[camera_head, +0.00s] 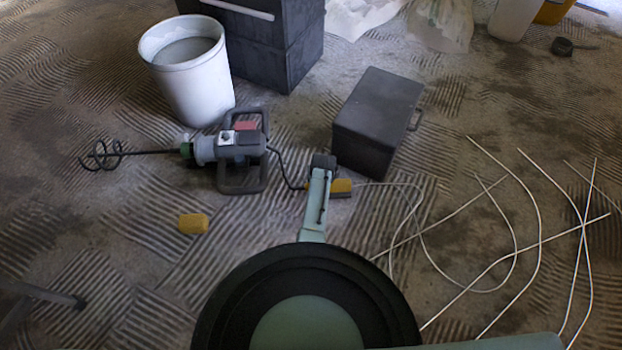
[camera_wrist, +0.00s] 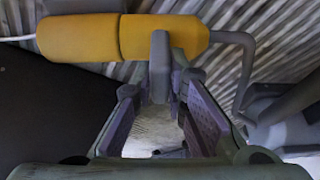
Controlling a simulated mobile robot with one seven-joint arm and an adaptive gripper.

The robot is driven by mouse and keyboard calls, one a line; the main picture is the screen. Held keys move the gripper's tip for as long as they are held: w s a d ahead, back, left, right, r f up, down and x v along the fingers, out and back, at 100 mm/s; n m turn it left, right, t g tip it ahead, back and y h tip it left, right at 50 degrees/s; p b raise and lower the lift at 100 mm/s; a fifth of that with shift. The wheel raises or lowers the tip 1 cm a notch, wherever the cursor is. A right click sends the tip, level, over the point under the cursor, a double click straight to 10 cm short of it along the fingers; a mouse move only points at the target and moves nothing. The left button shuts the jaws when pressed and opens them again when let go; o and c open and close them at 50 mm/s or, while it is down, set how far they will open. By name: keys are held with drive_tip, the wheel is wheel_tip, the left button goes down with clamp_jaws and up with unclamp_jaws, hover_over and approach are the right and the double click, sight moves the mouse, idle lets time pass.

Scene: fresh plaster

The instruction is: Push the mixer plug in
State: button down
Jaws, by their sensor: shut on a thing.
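The mixer (camera_head: 230,148) lies on the floor, its paddle pointing left and its dark cable running right toward my gripper (camera_head: 323,163). In the wrist view, my gripper (camera_wrist: 160,88) is shut on a grey tab of the orange mixer plug (camera_wrist: 188,36), from which a grey cable bends away at right. The plug lines up end to end with an orange socket (camera_wrist: 78,38) on a white cable. They meet at a seam with no visible gap; I cannot tell how deep the plug sits. In the head view, the socket (camera_head: 341,186) shows right of my gripper.
A dark box (camera_head: 378,120) stands close behind my gripper on the right. A white bucket (camera_head: 190,80) and a larger dark case (camera_head: 270,45) stand at the back. A loose yellow block (camera_head: 193,223) lies at left. White cable loops (camera_head: 515,245) spread over the right floor.

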drive_tip(key=shift+w+d, duration=0.1)
drive_tip(key=shift+d, duration=0.1)
drive_tip(key=c, duration=1.7)
unclamp_jaws()
drive_tip(key=shift+d, duration=0.1)
drive_tip(key=shift+o, duration=0.5)
